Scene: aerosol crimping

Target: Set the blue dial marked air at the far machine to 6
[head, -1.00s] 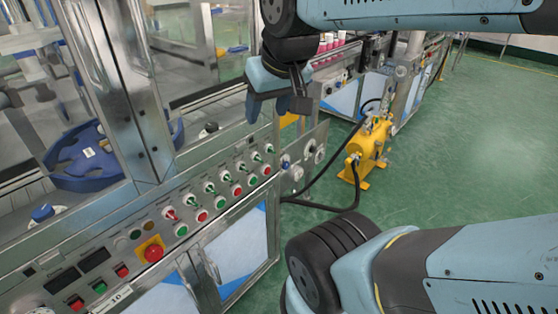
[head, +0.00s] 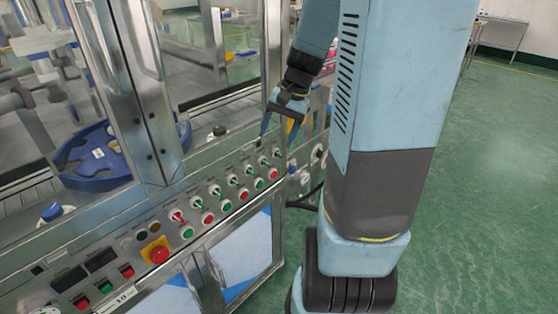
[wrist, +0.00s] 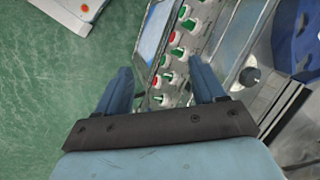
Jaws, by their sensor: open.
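A small blue dial (head: 292,168) shows on the end panel beyond the row of switches, beside round gauges; its marking and setting are too small to read. My gripper (head: 278,138) is open and empty, pointing down just left of and above this dial, apart from it as far as I can tell. In the wrist view my two blue fingers (wrist: 165,75) are spread wide, with a button panel (wrist: 173,60) seen beyond and between them. I cannot make out the blue dial in the wrist view.
The near machine's sloped panel carries several red and green switches (head: 213,191) and a red stop button (head: 158,254). Another blue knob (head: 52,212) sits by the blue star wheel (head: 90,165). Green floor (head: 500,160) is open at right.

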